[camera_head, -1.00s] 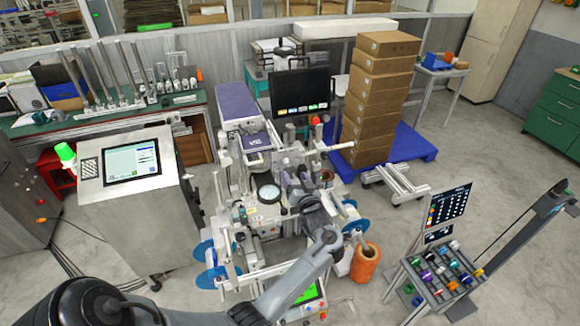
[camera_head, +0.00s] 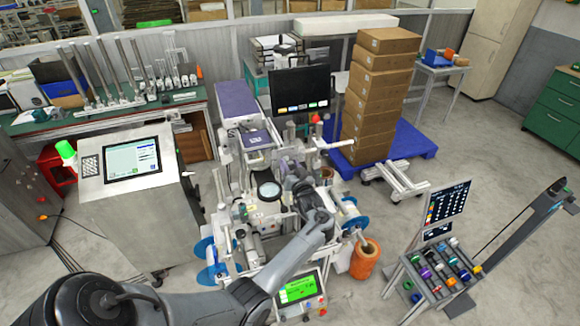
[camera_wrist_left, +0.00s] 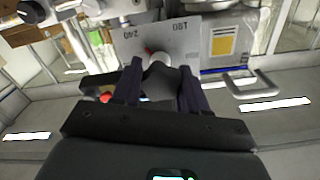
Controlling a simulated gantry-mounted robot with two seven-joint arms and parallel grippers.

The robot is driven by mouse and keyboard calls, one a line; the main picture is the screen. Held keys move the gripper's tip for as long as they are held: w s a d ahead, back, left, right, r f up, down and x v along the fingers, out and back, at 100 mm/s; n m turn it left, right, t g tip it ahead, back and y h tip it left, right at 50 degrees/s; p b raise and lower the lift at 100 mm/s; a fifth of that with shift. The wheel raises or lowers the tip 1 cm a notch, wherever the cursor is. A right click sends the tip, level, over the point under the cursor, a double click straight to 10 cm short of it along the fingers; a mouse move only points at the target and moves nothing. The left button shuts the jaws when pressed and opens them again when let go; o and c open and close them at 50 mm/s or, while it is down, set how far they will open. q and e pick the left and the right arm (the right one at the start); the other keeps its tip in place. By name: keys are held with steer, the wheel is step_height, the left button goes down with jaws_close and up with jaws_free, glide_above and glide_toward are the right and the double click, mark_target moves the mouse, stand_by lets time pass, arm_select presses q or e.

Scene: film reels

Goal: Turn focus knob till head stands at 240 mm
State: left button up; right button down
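In the left wrist view, the grey focus knob (camera_wrist_left: 161,80) sits between the two dark fingers of my left gripper (camera_wrist_left: 160,86). The fingers flank it closely; I cannot tell whether both press on it. Behind it is a light scale plate (camera_wrist_left: 182,42) with the marks 180 and 240. A small red mark (camera_wrist_left: 148,51) shows just above the knob, between the two numbers. In the head view, my left gripper (camera_head: 290,172) reaches into the middle of the film machine (camera_head: 243,212), and the knob is hidden there. My right gripper is not in view.
A lit green screen (camera_head: 298,289) stands in front of the machine, near my left arm. A monitor (camera_head: 299,92) stands behind it. An orange cylinder (camera_head: 366,262) and a rack of coloured reels (camera_head: 440,275) stand to the right. A console (camera_head: 128,165) is at the left.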

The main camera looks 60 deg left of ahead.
arm_select(q)
steer(key=c, duration=0.5)
steer(key=shift+r+m+p, duration=0.15)
steer(key=shift+m+p, duration=0.15)
steer(key=shift+p, duration=0.1)
steer(key=shift+m, duration=0.3)
steer(key=o, duration=1.1)
steer(key=shift+c, duration=0.2)
steer(key=b+v, duration=0.1)
steer(key=v, duration=1)
